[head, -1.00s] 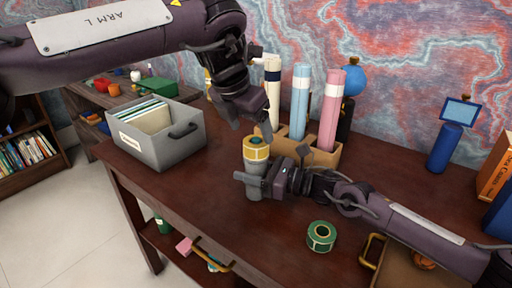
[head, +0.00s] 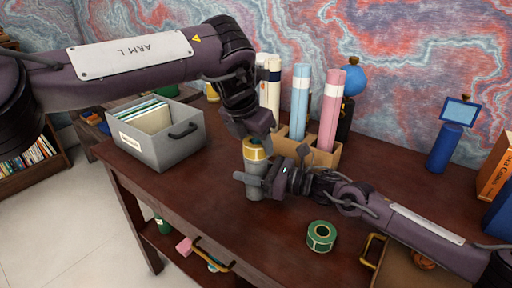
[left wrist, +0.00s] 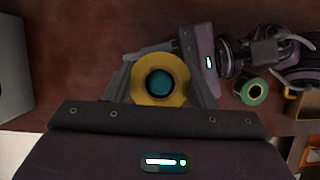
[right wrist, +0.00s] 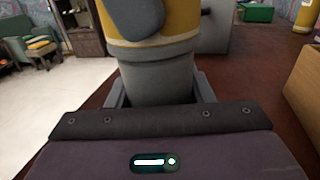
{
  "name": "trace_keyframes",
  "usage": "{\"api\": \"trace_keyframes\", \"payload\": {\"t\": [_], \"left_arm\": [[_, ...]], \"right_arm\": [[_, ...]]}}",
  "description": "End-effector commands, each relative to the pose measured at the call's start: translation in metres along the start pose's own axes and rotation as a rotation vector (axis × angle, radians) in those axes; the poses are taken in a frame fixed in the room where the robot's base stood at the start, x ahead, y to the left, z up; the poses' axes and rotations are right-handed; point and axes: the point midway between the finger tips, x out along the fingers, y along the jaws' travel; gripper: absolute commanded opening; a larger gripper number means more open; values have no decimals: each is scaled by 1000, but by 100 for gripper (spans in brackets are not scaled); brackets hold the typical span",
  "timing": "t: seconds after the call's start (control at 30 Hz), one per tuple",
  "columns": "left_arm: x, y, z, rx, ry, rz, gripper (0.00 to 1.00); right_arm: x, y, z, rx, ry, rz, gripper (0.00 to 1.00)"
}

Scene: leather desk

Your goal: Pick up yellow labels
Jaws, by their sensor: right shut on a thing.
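The yellow labels show as a yellow ring with a dark teal centre in the left wrist view (left wrist: 158,98). They sit at the top of an upright grey cylinder (head: 254,188) on the desk. My right gripper (head: 254,183) is shut on the cylinder's grey lower part, which fills the right wrist view (right wrist: 158,85). My left gripper (head: 258,143) is above, pointing down, with its open fingers on either side of the yellow ring. One left finger covers part of the yellow in the right wrist view. I cannot tell whether the fingers touch it.
A green roll (head: 320,236) lies on the desk in front of my right arm. A grey file box (head: 167,150) stands at left. A tan holder (head: 322,153) with white, blue and pink tubes is close behind the cylinder. A blue bottle (head: 443,148) stands at back right.

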Motion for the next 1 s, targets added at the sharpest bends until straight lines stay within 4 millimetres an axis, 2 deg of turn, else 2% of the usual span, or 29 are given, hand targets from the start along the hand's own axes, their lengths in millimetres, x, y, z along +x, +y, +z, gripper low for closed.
{"api": "trace_keyframes", "payload": {"t": [0.03, 0.1, 0.13, 0.33, 0.43, 0.8, 1.0], "left_arm": [[0, 0, 0, 0, 0, 0, 38], [0, 0, 0, 0, 0, 0, 29], [0, 0, 0, 0, -1, 0, 28], [-1, 0, 1, 0, -1, 0, 28], [-8, 0, 4, 1, -3, 2, 27], [-73, 0, 31, -1, -4, 3, 27], [-91, 0, 38, 1, -1, 2, 27]], "right_arm": [[0, 0, 0, 0, 0, 0, 23], [0, 0, 0, 0, 0, 0, 23], [0, 0, 0, 0, 0, 0, 23], [0, 0, 0, 0, 0, 0, 23], [0, 0, 0, 0, 0, 0, 23], [0, 0, 0, 0, 0, 0, 23], [0, 0, 0, 0, 0, 0, 23]]}}
